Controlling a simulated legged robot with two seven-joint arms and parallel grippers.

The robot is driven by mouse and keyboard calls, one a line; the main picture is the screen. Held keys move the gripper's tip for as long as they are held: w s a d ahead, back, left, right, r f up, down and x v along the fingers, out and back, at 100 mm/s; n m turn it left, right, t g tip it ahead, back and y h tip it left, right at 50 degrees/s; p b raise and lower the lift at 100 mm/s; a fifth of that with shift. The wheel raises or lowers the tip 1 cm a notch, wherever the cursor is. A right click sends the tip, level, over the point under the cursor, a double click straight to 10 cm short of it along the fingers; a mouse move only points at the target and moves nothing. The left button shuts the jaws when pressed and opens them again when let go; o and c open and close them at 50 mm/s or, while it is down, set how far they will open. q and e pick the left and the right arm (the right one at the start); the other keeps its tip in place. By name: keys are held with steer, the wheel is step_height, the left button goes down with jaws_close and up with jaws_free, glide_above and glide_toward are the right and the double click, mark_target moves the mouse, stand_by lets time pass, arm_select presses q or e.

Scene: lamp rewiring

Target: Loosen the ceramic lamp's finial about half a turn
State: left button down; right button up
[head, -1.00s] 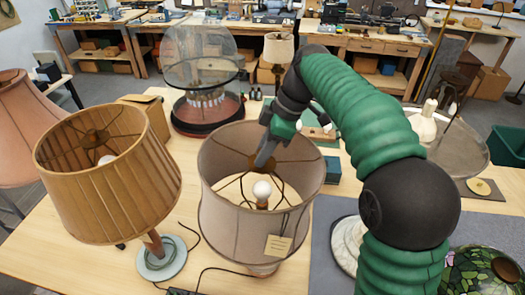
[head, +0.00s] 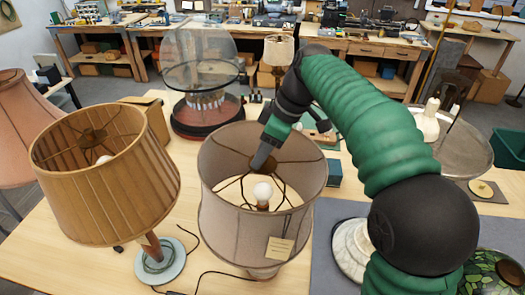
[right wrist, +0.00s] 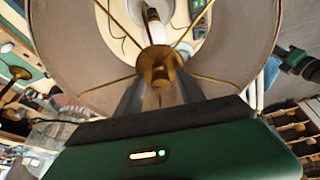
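The middle lamp has a grey-beige fabric shade (head: 222,225), open at the top, with a paper tag (head: 278,249) hanging on it. A white bulb (head: 263,192) stands inside below thin wire arms. My right gripper (head: 261,161) reaches down into the shade's top, over the brown centre fitting. In the right wrist view, the brass finial and hub (right wrist: 159,67) sit between my two spread fingers, one on each side. The fingers look apart from the narrow brass part; contact is hard to tell. The lamp's ceramic body is mostly hidden by the shade. My left gripper does not show.
A pleated tan lamp (head: 105,190) stands close on the left, with a pink shade (head: 22,125) behind it. A glass-domed stand (head: 205,112), a teal box (head: 333,172) and a small lamp (head: 278,52) stand behind. A grey mat (head: 322,245) lies on the right.

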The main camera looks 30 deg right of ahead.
steer(key=shift+s, duration=0.1)
steer(key=shift+d+r, duration=0.15)
steer(key=shift+r, duration=0.2)
steer(key=p+v, duration=0.1)
steer(key=v, duration=1.5)
